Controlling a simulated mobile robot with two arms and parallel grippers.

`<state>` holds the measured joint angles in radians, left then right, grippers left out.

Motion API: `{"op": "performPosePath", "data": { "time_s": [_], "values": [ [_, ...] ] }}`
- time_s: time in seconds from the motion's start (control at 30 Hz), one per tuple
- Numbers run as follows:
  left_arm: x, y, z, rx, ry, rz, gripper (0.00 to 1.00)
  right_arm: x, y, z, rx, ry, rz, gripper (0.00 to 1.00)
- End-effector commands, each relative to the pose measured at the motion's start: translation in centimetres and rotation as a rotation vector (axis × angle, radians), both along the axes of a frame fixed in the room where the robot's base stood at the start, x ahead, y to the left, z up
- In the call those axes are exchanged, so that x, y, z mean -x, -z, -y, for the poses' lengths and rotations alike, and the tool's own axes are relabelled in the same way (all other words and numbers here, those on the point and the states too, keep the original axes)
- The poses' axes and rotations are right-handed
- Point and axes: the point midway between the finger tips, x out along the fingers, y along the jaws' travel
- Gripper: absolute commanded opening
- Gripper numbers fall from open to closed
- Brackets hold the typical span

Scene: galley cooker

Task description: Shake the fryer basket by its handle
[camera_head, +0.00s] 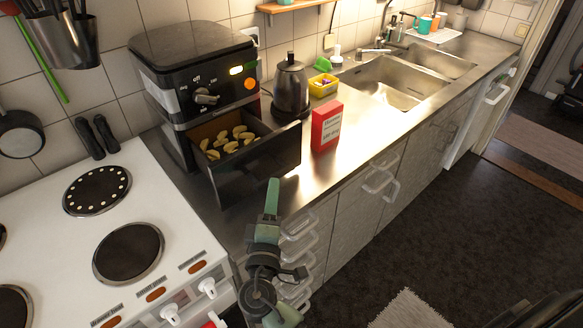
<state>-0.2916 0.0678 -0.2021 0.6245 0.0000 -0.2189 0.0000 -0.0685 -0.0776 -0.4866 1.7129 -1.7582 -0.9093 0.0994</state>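The black air fryer (195,65) stands on the steel counter beside the cooker, its orange light lit. Its fryer basket (262,165) is a drawer pulled out toward the front right, with several potato wedges (228,140) in it. My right gripper (271,190) points up just in front of the basket's lower front corner. Its greenish fingers overlap in this view, so its opening and any contact are unclear. My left gripper is out of view.
A red box (326,126) and a dark kettle (291,88) stand right of the basket. A yellow container (323,85) and the sinks (385,85) lie beyond. The white cooker (100,240) with dark hotplates is at left. Drawer handles (298,225) protrude below the counter.

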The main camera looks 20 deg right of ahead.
Motion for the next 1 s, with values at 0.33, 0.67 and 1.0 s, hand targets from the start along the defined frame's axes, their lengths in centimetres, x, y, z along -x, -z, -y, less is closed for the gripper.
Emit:
{"op": "performPosePath", "data": {
  "time_s": [0.33,0.67,1.0],
  "values": [
    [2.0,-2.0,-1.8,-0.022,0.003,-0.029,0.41,-4.7,-0.9,2.4,0.001,0.001,0.0,0.4],
    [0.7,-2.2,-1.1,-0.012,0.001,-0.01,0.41,-5.4,-0.8,2.8,0.0,0.0,-0.001,0.4],
    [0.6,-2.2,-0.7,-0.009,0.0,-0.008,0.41,-5.4,-0.8,2.8,0.0,0.0,-0.001,0.0]
  ]
}}
